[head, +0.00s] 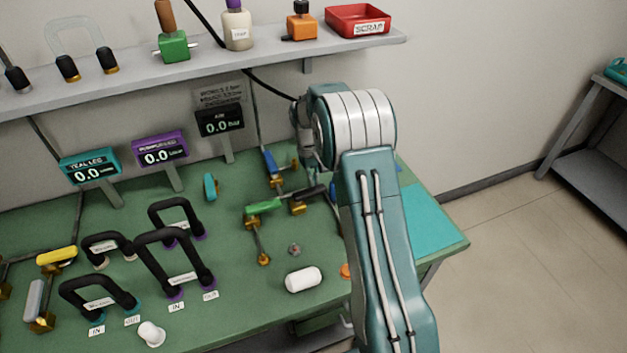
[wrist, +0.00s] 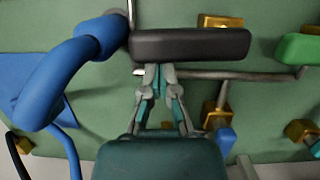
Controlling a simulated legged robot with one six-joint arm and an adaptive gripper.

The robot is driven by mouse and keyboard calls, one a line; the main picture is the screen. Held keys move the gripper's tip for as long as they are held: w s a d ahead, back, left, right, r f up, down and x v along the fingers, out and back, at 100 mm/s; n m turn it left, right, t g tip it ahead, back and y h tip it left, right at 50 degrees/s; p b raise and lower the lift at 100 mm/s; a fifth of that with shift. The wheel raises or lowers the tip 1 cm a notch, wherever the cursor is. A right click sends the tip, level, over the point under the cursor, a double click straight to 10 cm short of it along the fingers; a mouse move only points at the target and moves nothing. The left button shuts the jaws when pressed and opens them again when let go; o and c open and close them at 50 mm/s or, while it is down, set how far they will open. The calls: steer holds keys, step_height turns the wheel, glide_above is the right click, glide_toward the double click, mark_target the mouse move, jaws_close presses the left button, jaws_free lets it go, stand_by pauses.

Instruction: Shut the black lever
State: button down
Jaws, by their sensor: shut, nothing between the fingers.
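The black lever (wrist: 190,44) lies straight across the upper middle of the wrist view, with a brass valve body (wrist: 220,22) just behind it. In the head view the black lever (head: 308,193) shows beside my arm, close to the green lever (head: 264,207). My gripper (wrist: 157,72) is shut and empty, its fingertips at the near edge of the black lever's left half. I cannot tell whether they touch it. In the head view my arm hides the gripper.
A blue hose (wrist: 50,80) curves close on the left of my gripper. A blue lever (wrist: 225,140) and a metal pipe (wrist: 250,75) are at its right. A white cylinder (head: 303,279) lies on the green bench (head: 225,290). A shelf (head: 130,85) runs above.

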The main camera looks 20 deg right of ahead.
steer(key=v, duration=0.7)
steer(key=shift+r, duration=0.2)
steer(key=shift+w, duration=0.1)
